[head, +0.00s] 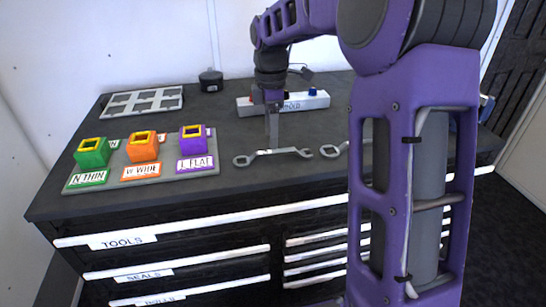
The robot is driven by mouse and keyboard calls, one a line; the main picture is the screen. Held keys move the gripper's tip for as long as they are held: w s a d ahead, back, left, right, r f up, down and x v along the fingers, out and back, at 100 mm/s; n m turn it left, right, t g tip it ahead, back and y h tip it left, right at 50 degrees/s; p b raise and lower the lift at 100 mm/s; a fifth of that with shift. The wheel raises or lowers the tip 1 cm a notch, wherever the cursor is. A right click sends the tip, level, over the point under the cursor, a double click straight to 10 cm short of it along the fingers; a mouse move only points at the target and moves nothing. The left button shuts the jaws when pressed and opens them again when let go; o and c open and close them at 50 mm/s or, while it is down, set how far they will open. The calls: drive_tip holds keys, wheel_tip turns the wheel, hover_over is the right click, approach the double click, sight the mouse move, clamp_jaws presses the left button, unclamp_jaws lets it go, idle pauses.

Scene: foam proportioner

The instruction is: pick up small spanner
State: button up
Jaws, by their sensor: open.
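Two grey metal spanners lie flat on the dark bench top. The left spanner (272,154) shows nearly whole, with a ring at its left end and an open jaw at its right end. The other spanner (333,150) lies to its right, and my arm hides much of it, so I cannot compare their sizes. My gripper (273,147) points down over the middle of the left spanner, with its fingertips at or just above the handle. It is open; whether the fingers straddle the handle is too small to tell.
A grey tray (141,174) with green, orange and purple labelled blocks stands to the left. A white labelled bar (307,104) lies behind the gripper. A grey panel (143,102) and a black round object (211,81) are at the back. Bare bench lies in front of the spanners.

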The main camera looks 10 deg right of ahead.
sight(273, 151)
drive_tip(key=shift+s+d+f+b, duration=0.15)
drive_tip(key=shift+f+b, duration=0.1)
drive_tip(key=shift+f, duration=0.9)
drive_tip(key=shift+w+d+f+b, duration=0.1)
drive_tip(key=shift+f+b, duration=0.15)
drive_tip(key=shift+f, duration=0.85)
drive_tip(key=shift+f, duration=0.25)
clamp_jaws()
